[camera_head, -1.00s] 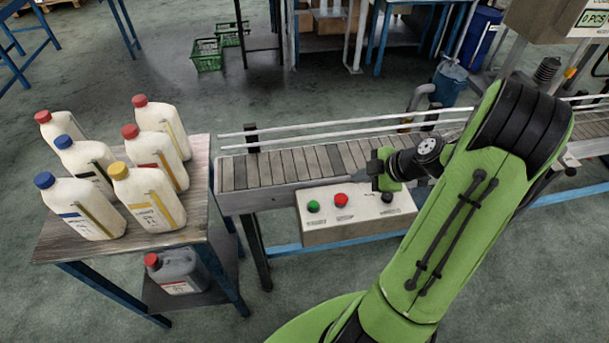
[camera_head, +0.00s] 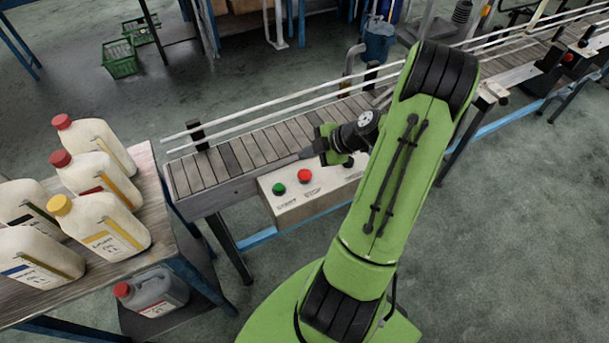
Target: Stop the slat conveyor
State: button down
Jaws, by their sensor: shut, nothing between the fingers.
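The slat conveyor (camera_head: 229,162) runs from the middle of the view up to the right. Its slats are bare at the near end. A beige control box (camera_head: 309,200) sits on its front side, with a green button (camera_head: 279,189), a red button (camera_head: 304,176) and a dark knob partly hidden by my arm. My gripper (camera_head: 308,154) is shut and empty. It appears just above and behind the red button, pointing left, apart from it as far as I can tell. The fingertips are small and hard to make out.
A wooden table (camera_head: 148,172) at the left holds several white bottles with red and yellow caps (camera_head: 98,232). A grey canister (camera_head: 155,292) stands on its lower shelf. Guide rails (camera_head: 270,107) run along the conveyor. Green crates (camera_head: 120,58) lie on the floor behind.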

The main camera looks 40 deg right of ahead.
jog(key=b, duration=0.3)
send_over(308, 175)
notch_tip(308, 175, down, 5)
jog(key=shift+r, duration=0.2)
jog(key=shift+f+b, duration=0.4)
jog(key=shift+b, duration=0.15)
dwell(1.1)
jog(key=shift+f+b, duration=0.4)
jog(key=shift+b, duration=0.4)
jog(key=shift+f+b, duration=0.45)
jog(key=shift+b, duration=0.3)
dwell(0.3)
jog(key=shift+r, duration=0.1)
jog(key=shift+r+p, duration=0.35)
jog(key=shift+r, duration=0.5)
jog(key=shift+r+p, duration=1.15)
jog(key=shift+r, duration=1.35)
